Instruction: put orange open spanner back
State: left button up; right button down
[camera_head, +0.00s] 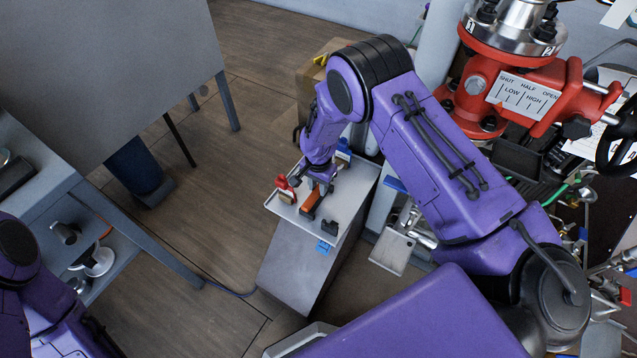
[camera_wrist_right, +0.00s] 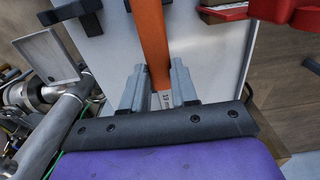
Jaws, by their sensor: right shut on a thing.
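The orange open spanner (camera_head: 312,203) is at the small grey cabinet's light top (camera_head: 275,206). In the right wrist view its orange handle (camera_wrist_right: 152,45) runs away from my fingers, and a bare metal part with a number shows between them. My right gripper (camera_head: 323,180) is shut on the spanner; its fingers (camera_wrist_right: 158,88) are on either side of the metal part. I cannot tell whether the spanner touches the top or hangs just above it. My left arm shows at the lower left, but its gripper is out of view.
A red object (camera_head: 285,190) stands left of the spanner on the cabinet top. A black holder (camera_head: 330,228) and a blue piece (camera_head: 322,246) are at its near edge. The red valve (camera_head: 510,85) and black handwheel (camera_head: 618,140) stand right. A bench (camera_head: 60,180) is left; floor between is clear.

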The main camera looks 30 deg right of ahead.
jog(key=shift+f+b, duration=0.7)
jog(key=shift+f, duration=0.35)
jog(key=shift+r, duration=0.1)
jog(key=shift+c, duration=1.6)
grip_release()
jog(key=shift+r+p, duration=2.95)
jog(key=shift+r, duration=0.1)
notch_tip(320, 180, up, 10)
jog(key=shift+r, duration=0.2)
